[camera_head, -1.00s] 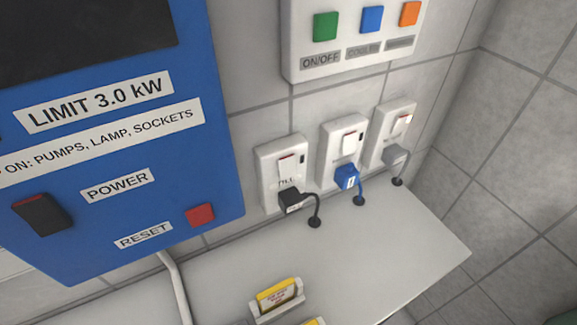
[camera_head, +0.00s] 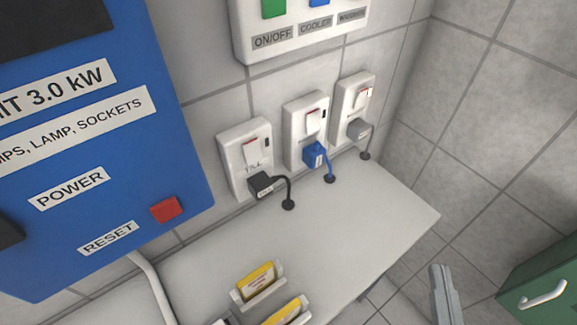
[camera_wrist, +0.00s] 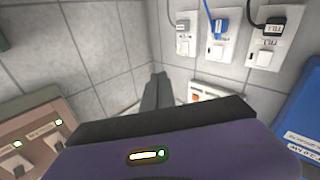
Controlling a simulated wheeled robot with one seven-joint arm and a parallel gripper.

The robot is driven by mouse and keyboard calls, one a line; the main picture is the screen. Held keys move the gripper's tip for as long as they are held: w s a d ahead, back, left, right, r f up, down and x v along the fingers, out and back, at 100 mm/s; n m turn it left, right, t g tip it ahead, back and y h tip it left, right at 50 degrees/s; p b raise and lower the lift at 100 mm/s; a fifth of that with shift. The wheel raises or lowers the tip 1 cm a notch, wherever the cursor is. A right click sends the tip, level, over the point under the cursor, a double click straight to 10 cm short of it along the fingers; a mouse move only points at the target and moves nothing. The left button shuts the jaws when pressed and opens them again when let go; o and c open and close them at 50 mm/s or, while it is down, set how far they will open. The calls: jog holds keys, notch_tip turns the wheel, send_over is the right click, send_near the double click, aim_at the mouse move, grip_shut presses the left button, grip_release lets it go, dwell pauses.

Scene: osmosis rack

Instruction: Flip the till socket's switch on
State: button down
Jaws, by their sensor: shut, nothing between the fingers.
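The till socket (camera_head: 233,157) is the leftmost of three white wall sockets in the head view. Its white rocker switch (camera_head: 252,155) has a red strip at the top edge, and a black plug (camera_head: 261,184) sits below it. The wrist view shows the same socket (camera_wrist: 284,50) upside down at upper right, with its switch (camera_wrist: 265,58). My gripper (camera_head: 441,270) is at the lower right of the head view, well apart from the socket. It is shut and empty; its fingers (camera_wrist: 157,80) also show in the wrist view.
Sockets with a blue plug (camera_head: 315,155) and a grey plug (camera_head: 358,130) stand right of it. A button panel (camera_head: 300,50) hangs above, a blue power box (camera_head: 150,150) left. A white shelf (camera_head: 340,220) lies below. A green cabinet (camera_head: 545,275) is at right.

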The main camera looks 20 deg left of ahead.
jog(key=w+a+r+n+g+y, duration=0.2)
jog(key=w+a+r+n+y, duration=0.5)
jog(key=a+n, duration=0.45)
jog(key=s+a+f+n+g+y, duration=0.2)
jog(key=a+n+g, duration=0.4)
jog(key=n, duration=0.7)
jog(key=shift+s+a+f+n+y, duration=0.3)
jog(key=shift+s+y, duration=0.4)
jog(key=shift+s, duration=0.5)
jog(key=shift+w+b, duration=0.1)
jog(key=shift+b, duration=0.25)
